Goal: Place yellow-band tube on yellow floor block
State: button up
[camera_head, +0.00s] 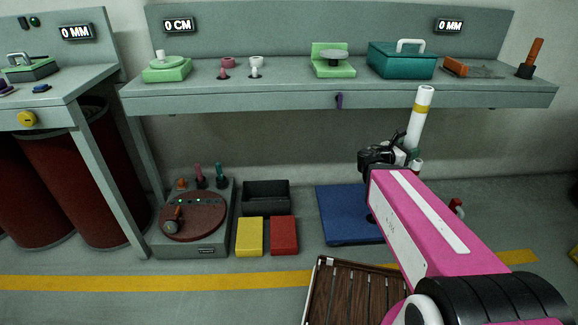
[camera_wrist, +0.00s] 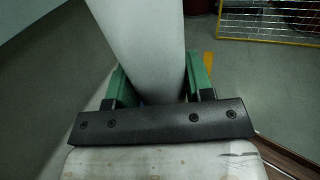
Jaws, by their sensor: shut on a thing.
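The white tube (camera_head: 414,128) with a yellow band near its top stands up from my gripper, leaning slightly right. My gripper (camera_head: 408,155) is shut on its lower part, in the air in front of the bench, above and right of the blue floor mat. In the wrist view the tube (camera_wrist: 146,45) passes between the green finger pads of my gripper (camera_wrist: 157,85). The yellow floor block (camera_head: 249,237) lies on the floor, left of and well away from the gripper, touching or nearly touching a red block (camera_head: 284,236). The tube's lower end is partly hidden by the gripper.
A black bin (camera_head: 266,197) stands behind the blocks. A grey unit with a round red top (camera_head: 193,217) stands left of them. The blue mat (camera_head: 345,215) and a slatted wooden crate (camera_head: 352,295) lie nearer my arm. The bench shelf (camera_head: 290,97) runs behind.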

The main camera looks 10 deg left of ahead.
aim_at(249, 237)
jog(key=i+l+u, duration=0.25)
jog(key=i, duration=0.15)
jog(key=u, duration=1)
